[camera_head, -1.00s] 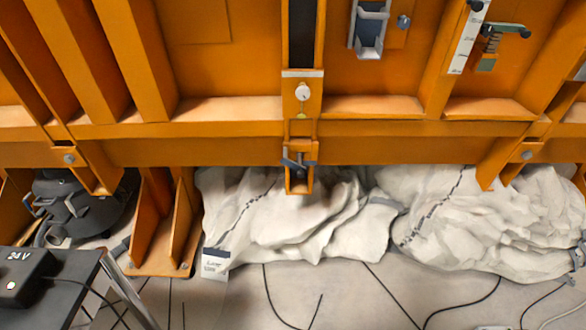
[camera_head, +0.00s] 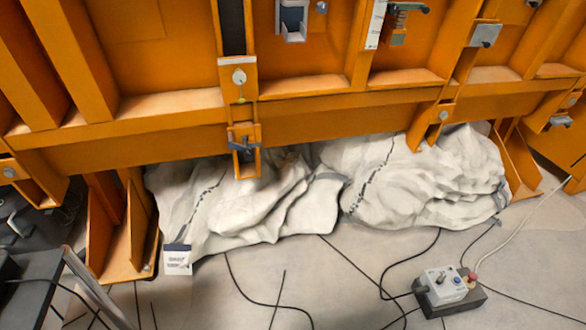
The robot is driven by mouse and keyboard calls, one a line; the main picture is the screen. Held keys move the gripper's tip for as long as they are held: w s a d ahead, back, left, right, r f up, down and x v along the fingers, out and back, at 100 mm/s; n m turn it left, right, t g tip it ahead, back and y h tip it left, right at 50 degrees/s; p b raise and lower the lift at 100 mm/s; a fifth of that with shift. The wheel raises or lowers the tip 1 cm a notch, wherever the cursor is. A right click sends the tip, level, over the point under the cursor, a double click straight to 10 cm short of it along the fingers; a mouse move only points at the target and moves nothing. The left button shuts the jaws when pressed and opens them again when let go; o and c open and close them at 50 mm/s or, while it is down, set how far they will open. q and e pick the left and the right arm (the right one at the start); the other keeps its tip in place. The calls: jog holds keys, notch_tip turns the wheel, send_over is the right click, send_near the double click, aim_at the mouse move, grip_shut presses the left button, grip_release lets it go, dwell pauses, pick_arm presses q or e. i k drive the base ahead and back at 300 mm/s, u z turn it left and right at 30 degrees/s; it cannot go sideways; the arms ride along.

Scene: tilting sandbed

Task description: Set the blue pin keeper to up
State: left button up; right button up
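An orange steel frame (camera_head: 300,118) spans the view. A small dark blue-grey fitting (camera_head: 244,146) sits across an orange bracket at its lower middle; it looks like a keeper, but I cannot be sure it is the blue pin keeper or tell its position. Above it is a round white knob (camera_head: 239,76) on an orange plate. A blue-grey round knob (camera_head: 321,7) is at the top edge, beside a grey metal box. Neither of my grippers is in view.
White sacks (camera_head: 420,180) lie under the frame. A grey control box (camera_head: 444,286) with a red button stands on the floor at lower right, with black cables around it. A dark table (camera_head: 40,295) is at lower left.

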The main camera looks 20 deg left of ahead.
aim_at(247, 150)
jog(key=z, duration=1.1)
jog(key=i, duration=1.05)
jog(key=u, duration=0.75)
